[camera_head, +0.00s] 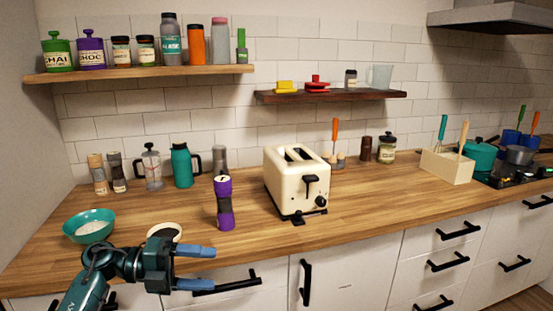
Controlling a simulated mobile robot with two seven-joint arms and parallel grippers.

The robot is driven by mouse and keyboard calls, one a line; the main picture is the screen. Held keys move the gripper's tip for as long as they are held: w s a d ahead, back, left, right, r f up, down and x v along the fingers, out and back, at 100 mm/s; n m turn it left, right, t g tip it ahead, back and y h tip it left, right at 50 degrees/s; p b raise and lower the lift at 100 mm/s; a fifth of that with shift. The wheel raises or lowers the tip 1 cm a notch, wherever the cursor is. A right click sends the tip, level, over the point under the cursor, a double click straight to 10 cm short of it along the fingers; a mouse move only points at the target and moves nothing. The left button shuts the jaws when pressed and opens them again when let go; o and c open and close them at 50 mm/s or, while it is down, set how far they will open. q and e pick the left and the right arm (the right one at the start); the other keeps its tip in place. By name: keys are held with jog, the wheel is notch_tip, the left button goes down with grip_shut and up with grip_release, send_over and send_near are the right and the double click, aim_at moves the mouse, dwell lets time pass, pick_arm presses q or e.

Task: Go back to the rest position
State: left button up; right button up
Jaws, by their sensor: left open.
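My left gripper (207,268) shows at the lower left of the head view, its arm coming in from the bottom left. Its two blue fingers point right and are apart, with nothing between them. In the picture it lies across the front edge of the wooden counter (370,205), over the white drawer fronts. A small round white-rimmed dish (164,231) is partly hidden behind the gripper. My right gripper is not in view.
A teal bowl (90,226) stands left of the gripper, and a purple-and-black grinder (223,203) stands beyond it to the right. A cream toaster (297,182) stands mid-counter. Drawer handles (227,284) stick out below the edge. The counter right of the toaster is clear in front.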

pick_arm(q)
jog(key=w+a+r+n+t+y, duration=0.2)
jog(key=w+a+r+n+t, duration=0.85)
jog(key=n+t, duration=0.6)
jog(key=w+a+f+n+y, duration=0.6)
jog(key=a+f+n+y, duration=0.3)
jog(key=n+y, duration=0.7)
jog(key=s+d+f+g+h, duration=0.1)
jog(key=s+d+f+g, duration=0.1)
jog(key=s+d+f, duration=0.45)
jog(key=s+d+f+g+h, duration=0.25)
jog(key=s+f, duration=0.55)
jog(key=f, duration=0.4)
jog(key=s+d+f+g, duration=0.1)
jog(key=s+d+f, duration=0.1)
jog(key=s, duration=0.6)
jog(key=s+d+f+g+h, duration=0.1)
jog(key=s+d+f, duration=0.2)
jog(key=s+d, duration=0.2)
jog(key=s+d+f+g, duration=0.1)
jog(key=s+d, duration=0.3)
jog(key=s, duration=0.8)
jog(key=shift+f, duration=0.9)
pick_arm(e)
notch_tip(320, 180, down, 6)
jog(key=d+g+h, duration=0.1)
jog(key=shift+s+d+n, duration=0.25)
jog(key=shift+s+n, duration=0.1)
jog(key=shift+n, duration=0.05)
